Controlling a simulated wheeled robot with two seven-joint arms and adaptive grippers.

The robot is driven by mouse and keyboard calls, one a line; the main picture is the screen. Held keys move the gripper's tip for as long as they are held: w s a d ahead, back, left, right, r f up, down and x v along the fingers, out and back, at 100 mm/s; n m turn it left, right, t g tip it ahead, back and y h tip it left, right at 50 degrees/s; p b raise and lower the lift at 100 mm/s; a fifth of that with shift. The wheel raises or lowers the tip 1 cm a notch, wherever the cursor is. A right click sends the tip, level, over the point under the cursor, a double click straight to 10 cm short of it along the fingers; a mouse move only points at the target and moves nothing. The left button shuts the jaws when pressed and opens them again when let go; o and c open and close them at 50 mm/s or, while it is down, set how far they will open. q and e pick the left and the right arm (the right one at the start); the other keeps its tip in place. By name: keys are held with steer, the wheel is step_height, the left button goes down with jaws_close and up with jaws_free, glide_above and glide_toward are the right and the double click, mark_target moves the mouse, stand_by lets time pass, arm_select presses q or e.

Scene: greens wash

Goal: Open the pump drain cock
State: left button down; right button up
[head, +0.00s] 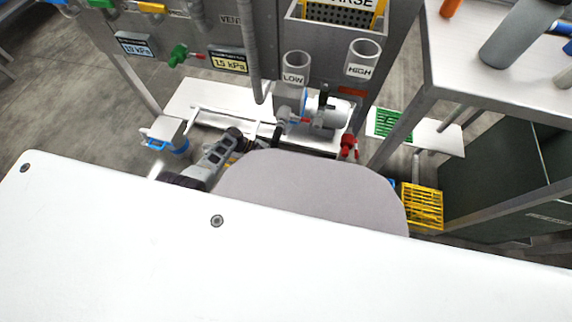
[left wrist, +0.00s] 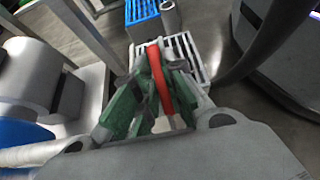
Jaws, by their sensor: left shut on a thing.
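The pump (head: 325,110) is a white cylinder with a blue ring on a white bench under the grey panel, and it also shows at the left of the left wrist view (left wrist: 28,75). In the left wrist view my left gripper (left wrist: 158,90) is shut on a red lever (left wrist: 160,80), which runs between its green fingers. In the head view a red handle (head: 348,146) stands low by the pump's right end; I cannot tell if it is the same lever. There my left arm reaches toward the pump, its gripper hidden. My right gripper is not in view.
Two clear cups marked LOW (head: 293,75) and HIGH (head: 361,70) stand above the pump. A yellow crate (head: 421,206) and a green grate (head: 389,124) lie to the right. A white slatted grate (left wrist: 185,55) lies behind the lever.

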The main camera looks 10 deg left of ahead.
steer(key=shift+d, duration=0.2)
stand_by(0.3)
arm_select(q)
steer(key=c, duration=1.5)
jaws_free()
steer(key=shift+r, duration=0.1)
steer(key=shift+w+a, duration=0.1)
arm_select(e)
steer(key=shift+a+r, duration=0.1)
